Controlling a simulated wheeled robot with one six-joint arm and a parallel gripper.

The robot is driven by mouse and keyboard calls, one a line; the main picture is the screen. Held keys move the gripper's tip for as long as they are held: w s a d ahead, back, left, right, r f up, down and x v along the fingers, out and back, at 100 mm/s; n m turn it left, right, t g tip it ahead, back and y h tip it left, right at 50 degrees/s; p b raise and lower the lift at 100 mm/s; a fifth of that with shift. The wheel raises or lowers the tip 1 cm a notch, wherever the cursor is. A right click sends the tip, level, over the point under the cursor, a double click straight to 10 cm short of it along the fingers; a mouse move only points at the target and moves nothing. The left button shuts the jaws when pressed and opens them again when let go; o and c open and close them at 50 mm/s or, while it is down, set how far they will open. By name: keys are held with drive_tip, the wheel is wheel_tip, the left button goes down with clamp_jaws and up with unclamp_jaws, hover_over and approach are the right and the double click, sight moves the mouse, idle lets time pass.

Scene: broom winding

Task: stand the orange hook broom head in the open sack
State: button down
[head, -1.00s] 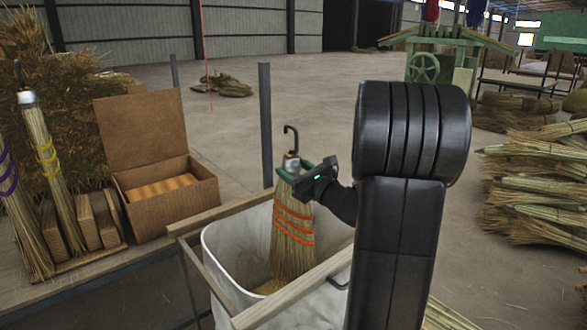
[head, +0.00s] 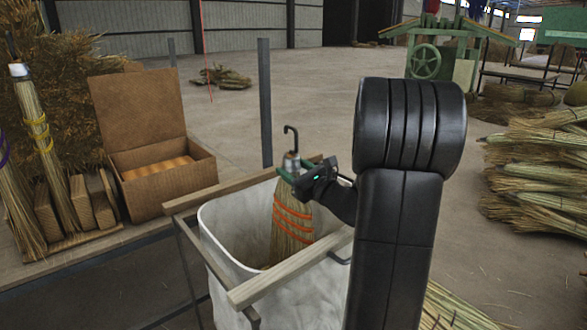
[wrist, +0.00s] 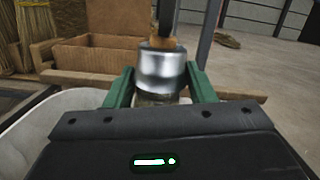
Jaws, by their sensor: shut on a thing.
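The orange hook broom head (head: 292,220) has orange bands around its straw, a silver collar and a dark hook on top. My gripper (head: 289,172) is shut on it just around the collar, with its green fingers on either side. In the wrist view the silver collar (wrist: 162,72) sits between the green fingers (wrist: 160,90). The broom head is close to upright, with its straw inside the open white sack (head: 225,238). The straw's lower end is hidden behind the sack's front rim and the wooden bar, so I cannot tell if it touches the bottom.
The sack hangs in a frame with wooden bars (head: 290,268). An open cardboard box (head: 165,185) stands on the bench at left, beside broom heads with yellow (head: 40,140) and purple bands. A grey post (head: 265,100) rises behind the sack. Straw bundles (head: 540,180) lie at right.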

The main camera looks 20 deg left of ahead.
drive_tip(key=shift+f, duration=0.3)
drive_tip(key=c, duration=0.6)
unclamp_jaws()
drive_tip(key=shift+o, duration=0.2)
drive_tip(key=shift+f, duration=0.1)
drive_tip(key=p+v, duration=0.2)
drive_tip(key=v, duration=1.1)
drive_tip(key=shift+s+d+p, duration=0.25)
drive_tip(key=shift+d+p, duration=0.1)
drive_tip(key=shift+p, duration=0.05)
